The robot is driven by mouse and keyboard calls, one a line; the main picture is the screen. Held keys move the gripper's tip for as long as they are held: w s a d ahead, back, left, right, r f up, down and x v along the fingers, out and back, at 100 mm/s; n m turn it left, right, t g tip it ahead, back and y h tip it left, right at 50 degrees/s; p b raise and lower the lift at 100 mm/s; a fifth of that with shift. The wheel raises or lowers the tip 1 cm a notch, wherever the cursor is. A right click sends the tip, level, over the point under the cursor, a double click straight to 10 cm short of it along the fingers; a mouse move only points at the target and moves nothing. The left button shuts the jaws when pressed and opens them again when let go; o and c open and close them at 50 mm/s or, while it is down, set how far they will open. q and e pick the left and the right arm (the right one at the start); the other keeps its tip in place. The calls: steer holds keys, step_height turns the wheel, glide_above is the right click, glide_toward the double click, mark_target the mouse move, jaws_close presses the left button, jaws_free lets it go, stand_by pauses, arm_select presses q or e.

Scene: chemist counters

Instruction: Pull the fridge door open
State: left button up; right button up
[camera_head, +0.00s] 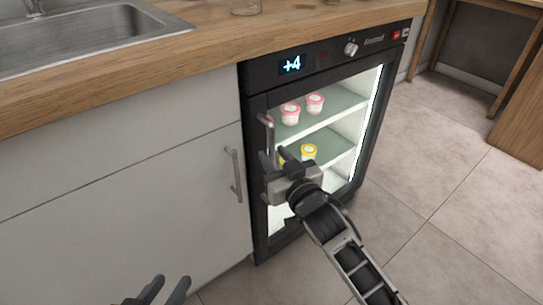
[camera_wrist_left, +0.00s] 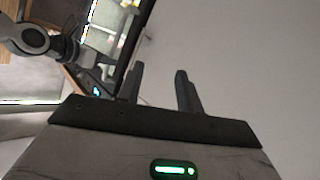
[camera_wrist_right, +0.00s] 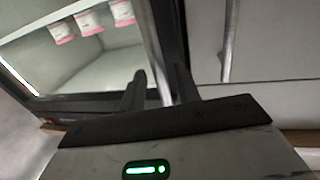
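The fridge (camera_head: 249,160) is a black-framed unit under the counter, and its glass door (camera_head: 345,150) looks shut. A grey vertical handle (camera_head: 266,133) runs along the door's left edge; its lower part is hidden by my gripper. My right gripper (camera_head: 275,160) is at this handle, fingers pointing at the door. In the right wrist view its fingers (camera_wrist_right: 158,90) are apart, with a bar between them that looks like the handle; I cannot tell whether they touch it. My left gripper (camera_head: 165,291) is open and empty at the bottom, before the white cabinet.
The white cabinet (camera_head: 110,200) left of the fridge has its own grey handle (camera_head: 235,175), close to the fridge handle. The wooden counter (camera_head: 210,45) with a sink (camera_head: 90,40) lies above. The tiled floor (camera_head: 450,200) right of the fridge is clear. Small jars stand inside on shelves.

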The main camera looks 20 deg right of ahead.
steer(key=shift+w+a, duration=0.15)
steer(key=shift+w, duration=0.65)
arm_select(q)
steer(key=shift+d+r, duration=0.1)
steer(key=shift+r, duration=0.25)
arm_select(e)
steer(key=shift+w, duration=0.15)
